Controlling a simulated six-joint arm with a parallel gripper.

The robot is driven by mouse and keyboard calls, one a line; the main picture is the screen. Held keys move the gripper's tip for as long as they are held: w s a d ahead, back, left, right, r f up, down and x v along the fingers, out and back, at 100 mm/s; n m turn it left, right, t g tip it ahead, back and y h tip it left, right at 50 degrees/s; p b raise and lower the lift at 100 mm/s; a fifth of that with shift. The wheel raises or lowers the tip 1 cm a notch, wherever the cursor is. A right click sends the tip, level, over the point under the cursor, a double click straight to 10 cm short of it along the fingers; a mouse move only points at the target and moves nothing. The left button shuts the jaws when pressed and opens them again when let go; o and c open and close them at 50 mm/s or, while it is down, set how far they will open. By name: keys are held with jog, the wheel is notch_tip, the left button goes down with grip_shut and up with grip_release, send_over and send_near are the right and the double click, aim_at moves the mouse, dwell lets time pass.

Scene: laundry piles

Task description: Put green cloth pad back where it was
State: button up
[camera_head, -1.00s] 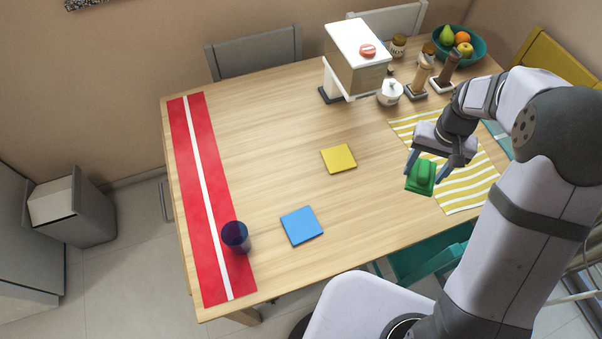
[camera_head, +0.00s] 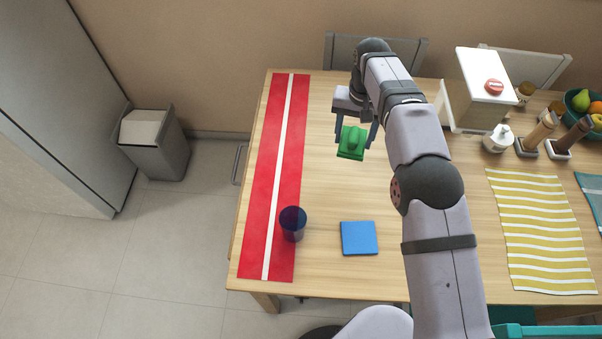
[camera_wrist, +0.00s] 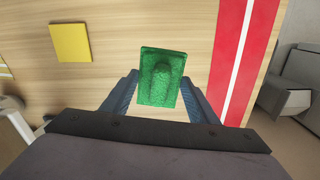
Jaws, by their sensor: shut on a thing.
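The green cloth pad (camera_head: 352,142) is square with a raised ridge on top. My gripper (camera_head: 354,140) is shut on the green pad and holds it above the table, just right of the red runner. In the wrist view the green pad (camera_wrist: 160,77) sits between the two fingers of my gripper (camera_wrist: 160,90). A blue pad (camera_head: 359,238) lies flat on the table near its front edge. A yellow pad (camera_wrist: 70,42) lies flat on the table in the wrist view; my arm hides it in the head view.
The red runner with a white stripe (camera_head: 258,220) lies along the left end of the table, with a dark blue cup (camera_head: 293,223) near its front. A yellow striped mat (camera_head: 540,230) lies at right. Bare wood (camera_head: 340,190) lies between runner and arm.

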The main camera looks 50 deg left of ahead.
jog(key=s+a+f+n, duration=0.1)
jog(key=s+a, duration=0.3)
jog(key=s, duration=0.2)
jog(key=s+a+n, duration=0.1)
jog(key=s+a, duration=0.3)
jog(key=s, duration=0.3)
jog(key=f+b, duration=0.4)
jog(key=f, duration=0.1)
jog(key=shift+w+a+f, duration=0.1)
jog(key=shift+w+f, duration=0.1)
jog(key=shift+f, duration=0.05)
jog(key=shift+f+p, duration=0.5)
jog(key=shift+f, duration=1.8)
jog(key=shift+f, duration=0.2)
jog(key=o, duration=1.1)
jog(key=shift+r, duration=0.15)
